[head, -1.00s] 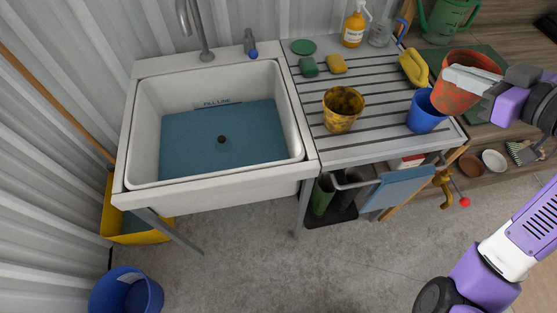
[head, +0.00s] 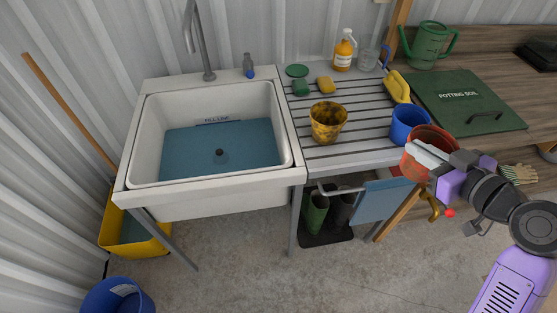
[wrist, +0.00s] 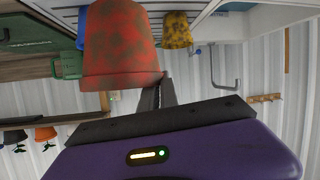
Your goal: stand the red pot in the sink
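The red pot (head: 418,158) is a terracotta-red pot with dark blotches; it fills the upper middle of the wrist view (wrist: 120,50). My gripper (head: 426,156) appears shut on the pot's wall, at the right of the drainboard's front edge in the head view. The pot is in the air beside the blue pot, overlapping it in the picture. The white sink (head: 285,150) is to the left, with blue water or a blue bottom (head: 180,155) and a dark drain in the middle. The inner fingertips are partly hidden by the pot.
The slatted drainboard (head: 350,155) holds a yellow blotched pot (head: 327,123), the blue pot (head: 407,126), sponges, a yellow bottle (head: 343,50) and a clear jug. A tall tap (head: 205,50) rises behind the sink. A blue towel (head: 382,205) hangs on a front rail.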

